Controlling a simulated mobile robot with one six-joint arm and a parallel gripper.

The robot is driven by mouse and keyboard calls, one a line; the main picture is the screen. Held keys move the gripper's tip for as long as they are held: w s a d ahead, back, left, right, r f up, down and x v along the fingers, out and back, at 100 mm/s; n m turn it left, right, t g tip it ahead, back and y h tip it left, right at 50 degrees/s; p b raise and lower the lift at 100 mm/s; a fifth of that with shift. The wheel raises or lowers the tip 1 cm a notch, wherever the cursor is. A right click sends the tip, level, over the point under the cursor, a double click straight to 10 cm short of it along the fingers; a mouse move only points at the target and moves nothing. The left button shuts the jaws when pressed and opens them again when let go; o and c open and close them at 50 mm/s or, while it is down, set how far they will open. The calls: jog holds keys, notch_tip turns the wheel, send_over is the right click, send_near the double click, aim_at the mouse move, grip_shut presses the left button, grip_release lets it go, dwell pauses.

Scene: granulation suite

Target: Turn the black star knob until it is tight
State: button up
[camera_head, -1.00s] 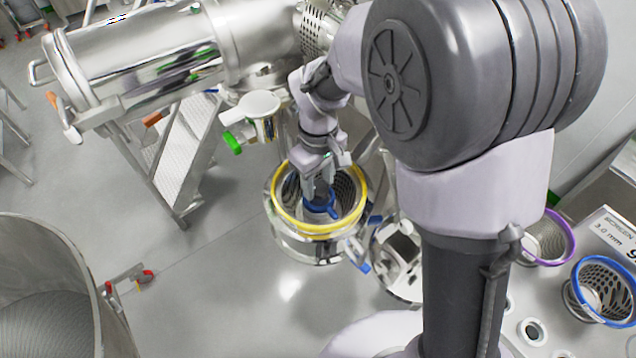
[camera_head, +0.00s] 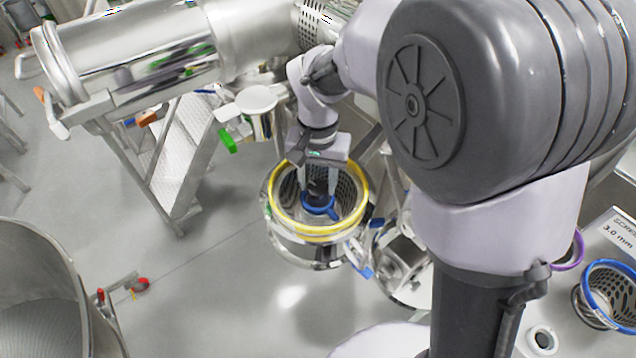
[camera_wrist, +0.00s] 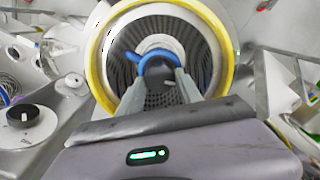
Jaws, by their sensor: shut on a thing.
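The black star knob (camera_head: 318,187) is a small dark piece at the hub of a blue impeller (camera_head: 321,208). Both are inside a steel housing with a yellow rim (camera_head: 275,211). My gripper (camera_head: 319,192) reaches down into the housing from above, and its two fingers are shut on the knob. In the wrist view the fingers (camera_wrist: 162,80) reach past the yellow rim (camera_wrist: 229,70) to the curved blue impeller (camera_wrist: 148,66). The knob is mostly hidden between the fingers there, so its shape and seating cannot be told.
Perforated screen walls (camera_wrist: 200,50) surround the fingers closely. A large steel cylinder (camera_head: 140,55) lies behind left, with a stepped stand (camera_head: 175,150) below. A steel bin (camera_head: 35,290) stands front left. A blue-rimmed screen (camera_head: 610,290) is at right.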

jog(key=m+b, duration=0.1)
jog(key=m, duration=0.3)
jog(key=shift+m+b, duration=0.3)
jog(key=shift+b, duration=0.1)
jog(key=m+b, duration=0.1)
jog(key=m, duration=0.3)
jog(key=shift+m+b, duration=0.3)
jog(key=shift+b, duration=0.05)
jog(key=o, duration=1.4)
jog(key=shift+s, duration=0.1)
